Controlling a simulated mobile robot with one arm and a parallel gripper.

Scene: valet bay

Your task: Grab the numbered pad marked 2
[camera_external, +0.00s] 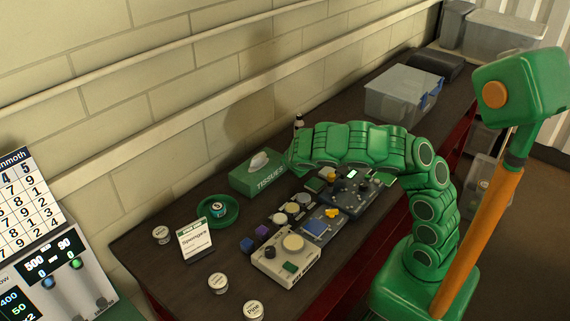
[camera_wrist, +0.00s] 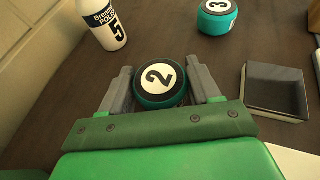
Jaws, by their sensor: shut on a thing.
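The numbered pad marked 2 (camera_wrist: 159,79), a round teal pad with a black top and white disc, sits between the two grey fingers of my gripper (camera_wrist: 160,70) in the wrist view. The fingers are shut on it, one at each side. The dark tabletop shows around it; I cannot tell whether the pad touches it. In the external view my arm bends over the bench, its end close to the tissue box (camera_external: 262,172). The fingers and the pad are hidden there.
The external view shows a green dish (camera_external: 232,217), a sign card (camera_external: 196,242) and a clear bin (camera_external: 402,98) along the bench.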

